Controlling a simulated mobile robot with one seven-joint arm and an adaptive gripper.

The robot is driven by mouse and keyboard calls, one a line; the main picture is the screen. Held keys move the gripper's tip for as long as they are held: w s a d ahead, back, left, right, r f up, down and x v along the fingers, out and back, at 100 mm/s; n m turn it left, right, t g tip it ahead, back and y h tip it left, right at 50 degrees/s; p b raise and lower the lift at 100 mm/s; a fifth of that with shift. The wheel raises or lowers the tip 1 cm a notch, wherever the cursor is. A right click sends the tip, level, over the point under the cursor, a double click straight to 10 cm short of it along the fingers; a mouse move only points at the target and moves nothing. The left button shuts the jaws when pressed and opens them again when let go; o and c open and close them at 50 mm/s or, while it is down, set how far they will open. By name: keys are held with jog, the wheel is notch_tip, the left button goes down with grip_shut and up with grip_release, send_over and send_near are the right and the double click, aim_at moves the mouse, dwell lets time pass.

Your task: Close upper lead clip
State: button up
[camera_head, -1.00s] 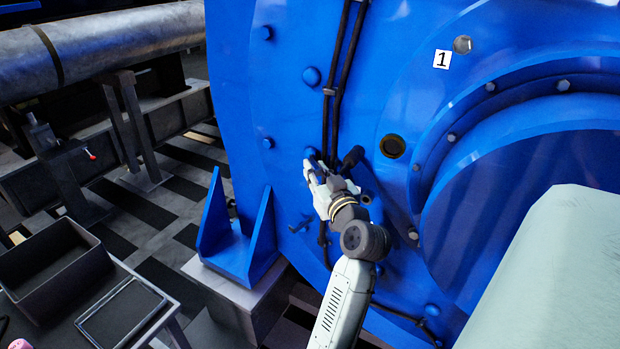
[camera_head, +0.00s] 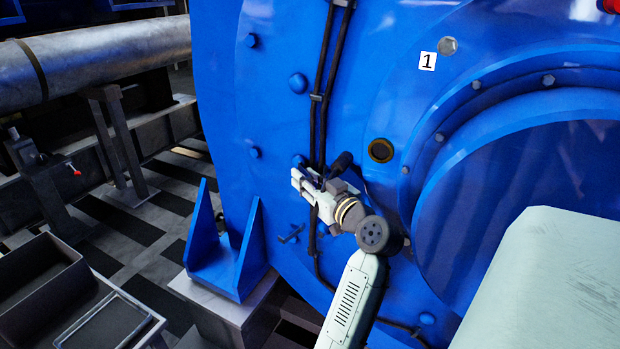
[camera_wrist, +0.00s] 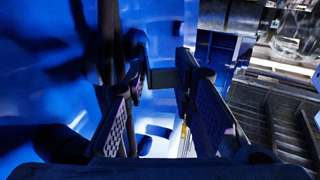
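Two black leads (camera_head: 318,130) run down the face of the blue motor casing. A small grey clip (camera_head: 316,97) holds them above my gripper, and another (camera_head: 342,3) shows at the top edge; I cannot tell whether either is closed. My gripper (camera_head: 298,184) is beside the leads, lower down, and hides part of them. In the wrist view its two grid-padded fingers (camera_wrist: 158,92) stand apart with a gap between them. A dark lead (camera_wrist: 107,45) passes by the left finger.
A small handle (camera_head: 291,234) sits below left. A blue support bracket (camera_head: 226,255) stands lower left, with an open bin (camera_head: 40,280) farther left. A label "1" (camera_head: 427,61) is upper right.

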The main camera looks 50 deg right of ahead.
jog(key=shift+o, duration=1.6)
jog(key=shift+d, duration=0.1)
jog(key=shift+s, duration=0.1)
jog(key=shift+r, duration=0.1)
